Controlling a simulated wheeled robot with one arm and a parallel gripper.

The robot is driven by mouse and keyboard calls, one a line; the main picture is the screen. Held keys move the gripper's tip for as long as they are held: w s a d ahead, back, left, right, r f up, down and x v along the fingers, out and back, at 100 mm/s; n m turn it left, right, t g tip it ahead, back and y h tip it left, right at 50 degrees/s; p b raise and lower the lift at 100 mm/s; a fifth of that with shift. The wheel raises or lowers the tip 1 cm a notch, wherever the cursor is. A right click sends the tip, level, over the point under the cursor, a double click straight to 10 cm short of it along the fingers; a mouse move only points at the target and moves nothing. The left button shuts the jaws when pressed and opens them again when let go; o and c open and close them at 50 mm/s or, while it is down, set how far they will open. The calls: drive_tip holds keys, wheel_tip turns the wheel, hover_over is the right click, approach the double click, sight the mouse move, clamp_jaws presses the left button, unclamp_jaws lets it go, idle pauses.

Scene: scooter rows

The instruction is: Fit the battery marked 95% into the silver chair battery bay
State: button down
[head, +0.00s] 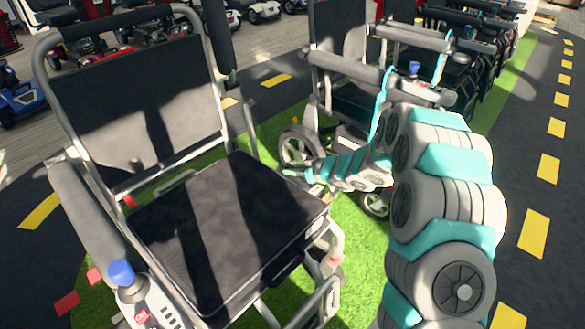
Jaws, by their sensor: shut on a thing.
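A silver-framed chair (215,75) with a black seat and backrest fills the left of the head view. Its battery bay cannot be made out; the area under the seat is mostly hidden by the seat and frame. My gripper (300,172) is just beyond the right edge of the seat, at the end of my arm. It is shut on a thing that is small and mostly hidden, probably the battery. No 95% mark can be read, and I cannot tell whether the held thing touches the chair.
A second chair (345,68) stands behind my gripper, its wheel (297,147) close by. More chairs line up at the back right. Scooters (20,95) stand at the far left. The dark lane (515,185) with yellow dashes on the right is clear.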

drive_tip(key=shift+f, duration=0.5)
drive_tip(key=c, duration=0.8)
unclamp_jaws()
drive_tip(key=shift+c, duration=0.2)
drive_tip(key=shift+r, duration=0.45)
drive_tip(key=v, duration=1.2)
drive_tip(key=shift+r, duration=0.1)
drive_tip(key=shift+d, duration=0.1)
